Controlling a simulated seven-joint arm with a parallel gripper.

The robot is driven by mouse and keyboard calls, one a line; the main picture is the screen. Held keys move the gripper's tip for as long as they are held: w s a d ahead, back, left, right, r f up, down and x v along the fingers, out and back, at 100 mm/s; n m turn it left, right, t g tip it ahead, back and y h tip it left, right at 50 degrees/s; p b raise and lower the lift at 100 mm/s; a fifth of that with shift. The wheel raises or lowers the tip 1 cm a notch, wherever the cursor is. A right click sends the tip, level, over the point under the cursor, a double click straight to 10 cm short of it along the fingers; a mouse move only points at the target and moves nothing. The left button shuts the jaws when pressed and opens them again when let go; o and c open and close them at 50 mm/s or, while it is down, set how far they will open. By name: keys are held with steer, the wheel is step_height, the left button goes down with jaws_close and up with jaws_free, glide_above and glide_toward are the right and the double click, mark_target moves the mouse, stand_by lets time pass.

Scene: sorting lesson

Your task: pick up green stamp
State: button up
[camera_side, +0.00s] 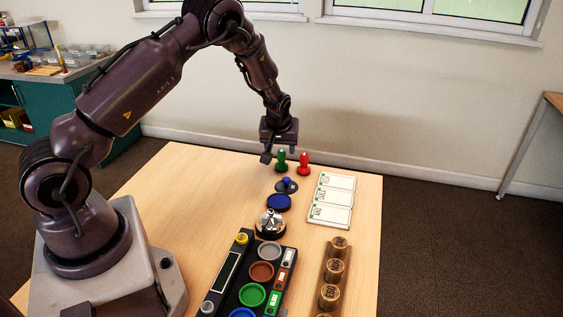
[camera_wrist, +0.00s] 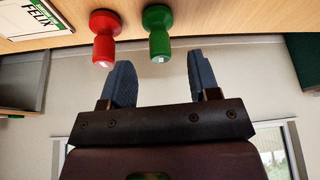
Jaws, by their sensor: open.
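The green stamp (camera_side: 281,164) stands upright on the wooden table near its far edge, with its knob-topped handle showing. My gripper (camera_side: 280,155) is open and empty, just above the green stamp in the side view. In the wrist view, the green stamp (camera_wrist: 159,38) lines up with the gap between my two blue-grey fingers (camera_wrist: 160,62), just beyond their tips. I see no contact with it. The red stamp (camera_side: 304,164) stands close to the right of the green one in the side view. In the wrist view, the red stamp (camera_wrist: 103,42) is to its left.
White cards (camera_side: 332,199) lie to the right. A blue disc (camera_side: 279,202), a blue-knobbed grey piece (camera_side: 287,185) and a silver-topped round item (camera_side: 271,223) sit nearer the camera. A dark tray (camera_side: 228,271) with coloured dishes and a wooden rack (camera_side: 324,281) of cylinders stand in front.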

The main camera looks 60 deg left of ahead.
mark_target(281, 151)
steer(key=x, duration=0.5)
steer(key=shift+w+a+f, duration=0.1)
steer(key=shift+w+a, duration=0.05)
steer(key=c, duration=1)
